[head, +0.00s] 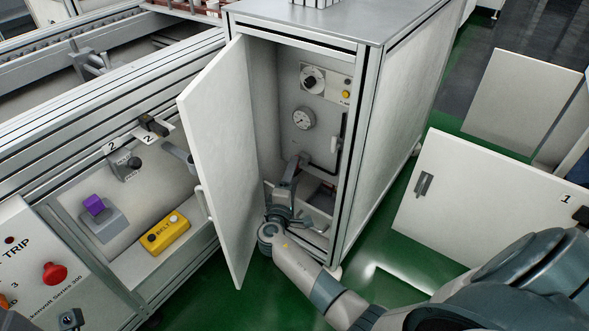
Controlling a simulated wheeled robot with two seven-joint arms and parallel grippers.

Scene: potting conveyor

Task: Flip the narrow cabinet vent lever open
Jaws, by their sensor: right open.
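The narrow cabinet (405,110) stands with its white door (222,150) swung open to the left. My right arm reaches in from the lower right, and my right gripper (297,165) is inside the lower part of the cabinet. It is open, pointing at the back panel below the round gauge (303,118). A dark, bent lever-like part (325,170) lies just right of the fingertips. Whether it is the vent lever, and whether the fingers touch it, I cannot tell. The gripper hides part of this area. My left gripper is not in view.
A rotary knob (312,79) and a yellow button (346,94) sit higher on the panel. The door edge and cabinet frame bound the opening closely. At left is a conveyor side with a yellow BELT box (165,232) and a red button (54,273).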

